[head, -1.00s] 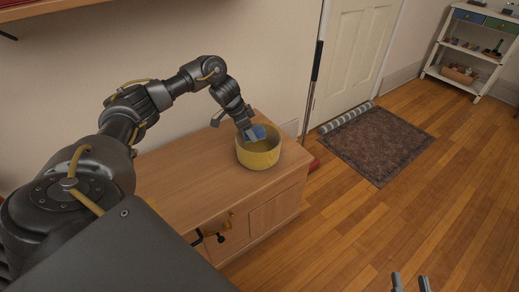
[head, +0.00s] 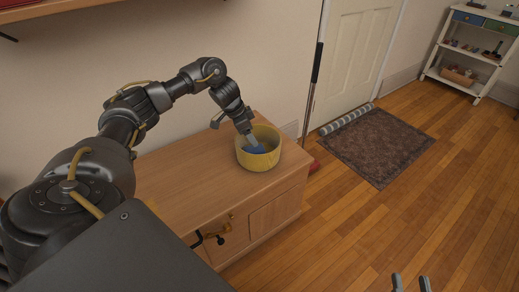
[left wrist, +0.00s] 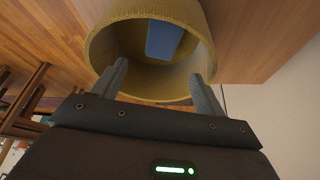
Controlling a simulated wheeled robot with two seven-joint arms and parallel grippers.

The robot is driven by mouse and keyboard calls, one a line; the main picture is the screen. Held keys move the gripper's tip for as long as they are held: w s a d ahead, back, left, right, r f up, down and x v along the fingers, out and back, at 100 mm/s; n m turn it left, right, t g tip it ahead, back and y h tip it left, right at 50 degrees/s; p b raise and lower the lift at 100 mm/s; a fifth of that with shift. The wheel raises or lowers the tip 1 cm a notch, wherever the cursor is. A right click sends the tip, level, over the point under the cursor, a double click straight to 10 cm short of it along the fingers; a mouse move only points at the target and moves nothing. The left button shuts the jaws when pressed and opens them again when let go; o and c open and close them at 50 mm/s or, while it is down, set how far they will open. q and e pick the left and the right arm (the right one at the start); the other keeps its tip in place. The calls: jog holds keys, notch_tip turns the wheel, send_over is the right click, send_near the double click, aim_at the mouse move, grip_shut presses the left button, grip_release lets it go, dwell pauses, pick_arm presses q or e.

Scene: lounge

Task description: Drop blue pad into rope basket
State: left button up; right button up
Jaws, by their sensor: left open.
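The yellow rope basket (head: 258,160) stands on the wooden cabinet near its far right corner. The blue pad (head: 257,149) is inside the basket, partly hidden by the rim and my gripper; in the left wrist view the pad (left wrist: 163,40) lies within the basket (left wrist: 101,50), clear of my fingers. My left gripper (head: 252,140) is over the basket's opening. In the left wrist view my left gripper (left wrist: 160,82) is open and empty, with its fingertips at the basket's rim. My right gripper (head: 411,283) shows only two fingertips at the bottom edge, spread apart with nothing between them.
The wooden cabinet top (head: 185,185) is bare left of the basket. A patterned rug (head: 375,142) and a striped roll (head: 346,119) lie on the floor by the door. A white shelf (head: 468,50) holds small items. A dark pole (head: 315,75) leans at the wall.

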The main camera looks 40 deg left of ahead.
pick_arm(q)
jog(key=p+v, duration=0.3)
jog(key=v, duration=0.7)
jog(key=shift+r, duration=0.3)
pick_arm(e)
jog(key=s+d+f+m+g+h, duration=0.2)
jog(key=d+f+g+h, duration=0.4)
jog(key=f, duration=0.5)
jog(key=shift+s+d+g, duration=0.45)
jog(key=shift+d+g, duration=0.25)
jog(key=shift+d, duration=0.35)
